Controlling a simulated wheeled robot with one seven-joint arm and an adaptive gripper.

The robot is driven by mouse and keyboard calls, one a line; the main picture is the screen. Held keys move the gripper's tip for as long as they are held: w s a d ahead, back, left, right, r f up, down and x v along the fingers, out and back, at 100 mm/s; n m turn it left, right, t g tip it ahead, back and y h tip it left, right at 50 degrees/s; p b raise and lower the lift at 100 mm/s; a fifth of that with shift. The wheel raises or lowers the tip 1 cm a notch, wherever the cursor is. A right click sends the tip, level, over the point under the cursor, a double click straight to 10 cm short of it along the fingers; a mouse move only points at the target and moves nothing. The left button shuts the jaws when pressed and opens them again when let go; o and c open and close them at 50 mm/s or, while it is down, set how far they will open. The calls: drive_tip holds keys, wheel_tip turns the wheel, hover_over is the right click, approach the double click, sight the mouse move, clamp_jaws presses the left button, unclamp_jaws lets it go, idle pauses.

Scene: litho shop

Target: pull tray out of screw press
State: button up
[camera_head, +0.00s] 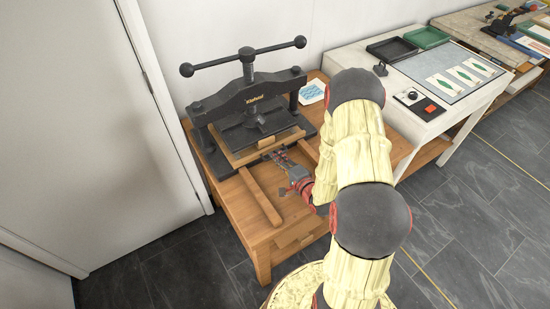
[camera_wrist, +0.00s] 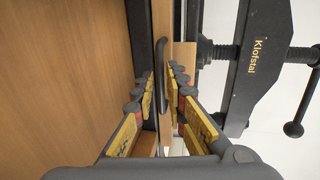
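The black screw press (camera_head: 248,104) stands on a wooden table against the wall, with its crossbar handle on top. The wooden tray (camera_head: 262,147) sits in the press under the plate, its front edge toward me. In the wrist view the tray's front (camera_wrist: 184,58) is a pale wood strip with a dark bar handle (camera_wrist: 160,62) on it. My gripper (camera_head: 278,156) is at the tray's front. In the wrist view my gripper (camera_wrist: 163,84) is open, its fingers on either side of the handle with gaps showing. I cannot tell whether either finger touches it.
Two wooden rails (camera_head: 260,195) run forward from the press over the table (camera_head: 232,208). A white bench (camera_head: 443,85) with trays and a control box (camera_head: 418,101) stands to the right. A printed sheet (camera_head: 312,92) lies behind my arm. A door is at left.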

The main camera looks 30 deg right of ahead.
drive_tip(key=shift+x, duration=0.85)
clamp_jaws()
idle(0.3)
